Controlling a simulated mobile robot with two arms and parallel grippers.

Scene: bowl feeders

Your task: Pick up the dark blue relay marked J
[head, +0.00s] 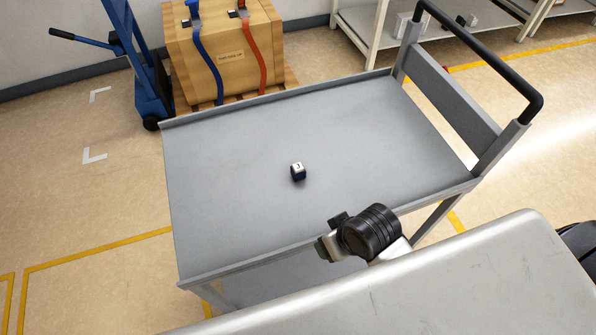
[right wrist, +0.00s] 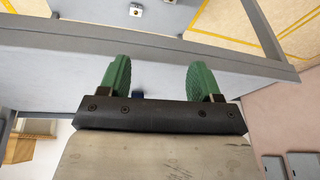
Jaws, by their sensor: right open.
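The relay (head: 298,172) is a small dark blue block with a pale top that bears a dark mark. It sits alone near the middle of the grey cart's top tray (head: 230,200) in the head view. My right gripper (head: 322,250) is at the tray's near edge, below and right of the relay and apart from it. In the right wrist view its green fingers (right wrist: 158,80) are spread with a wide gap. A small dark blue patch (right wrist: 138,94) shows between them, partly hidden by the gripper body; I cannot tell whether it is the relay. My left gripper is out of view.
The tray is otherwise clear and has a raised rim. The cart's black handle (head: 490,60) rises at the right end. A strapped wooden crate (head: 225,55) and a blue hand truck (head: 148,85) stand behind the cart. A metal shelf (head: 365,22) is at the back right.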

